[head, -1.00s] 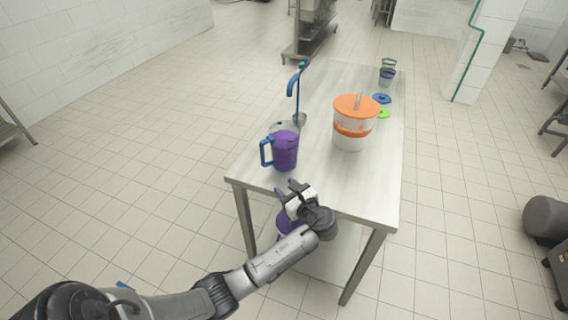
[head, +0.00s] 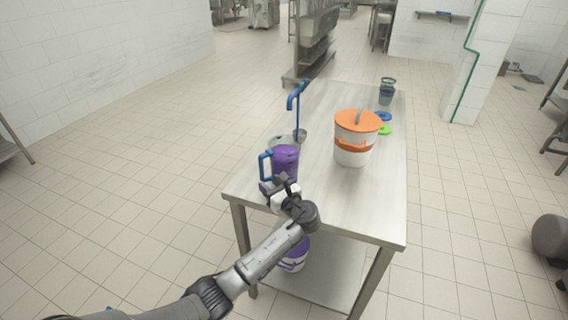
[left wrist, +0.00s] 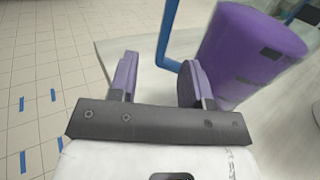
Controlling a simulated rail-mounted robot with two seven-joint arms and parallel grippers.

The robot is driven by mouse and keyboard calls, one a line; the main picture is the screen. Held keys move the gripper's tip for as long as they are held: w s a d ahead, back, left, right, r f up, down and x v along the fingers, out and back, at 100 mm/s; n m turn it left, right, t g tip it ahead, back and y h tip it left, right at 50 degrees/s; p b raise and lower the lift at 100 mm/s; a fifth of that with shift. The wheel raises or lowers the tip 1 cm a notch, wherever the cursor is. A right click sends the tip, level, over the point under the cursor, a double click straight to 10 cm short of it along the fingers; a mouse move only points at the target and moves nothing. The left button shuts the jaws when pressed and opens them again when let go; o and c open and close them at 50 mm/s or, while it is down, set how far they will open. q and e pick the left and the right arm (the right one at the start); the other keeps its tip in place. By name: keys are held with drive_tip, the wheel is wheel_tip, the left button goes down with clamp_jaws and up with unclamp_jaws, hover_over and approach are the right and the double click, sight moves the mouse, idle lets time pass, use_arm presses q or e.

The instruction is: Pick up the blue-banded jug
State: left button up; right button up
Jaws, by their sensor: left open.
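A purple jug (head: 286,160) with a blue handle (head: 263,165) on its left stands upright at the near left end of the table. No separate blue band shows on it. My left gripper (head: 276,186) is at the near side of the jug, in front of its lower part. In the left wrist view the open fingers (left wrist: 160,78) point toward the jug (left wrist: 252,50). The blue handle (left wrist: 167,35) shows between the two fingers, closer to the right one. I cannot tell whether it is within their reach. My right gripper is not in view.
On the table (head: 340,205) stand a white bucket with orange lid (head: 352,150), a blue-handled ladle (head: 295,103) behind the jug, blue (head: 383,116) and green (head: 384,129) discs, and a dark-banded clear container (head: 387,93). A purple-and-white bucket (head: 293,257) is underneath. The near right tabletop is clear.

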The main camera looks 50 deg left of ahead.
sight(263, 177)
use_arm(q)
drive_tip(key=shift+a+b, duration=0.3)
drive_tip(key=shift+a, duration=0.15)
drive_tip(key=a+b, duration=0.1)
drive_tip(key=a, duration=0.3)
drive_tip(key=shift+a+r+b, duration=0.1)
drive_tip(key=shift+a+b, duration=0.15)
drive_tip(key=shift+b, duration=0.1)
drive_tip(key=shift+d, duration=0.1)
drive_tip(key=shift+c, duration=0.6)
drive_tip(key=c, duration=0.6)
clamp_jaws()
drive_tip(key=shift+f, duration=0.3)
drive_tip(key=shift+r, duration=0.2)
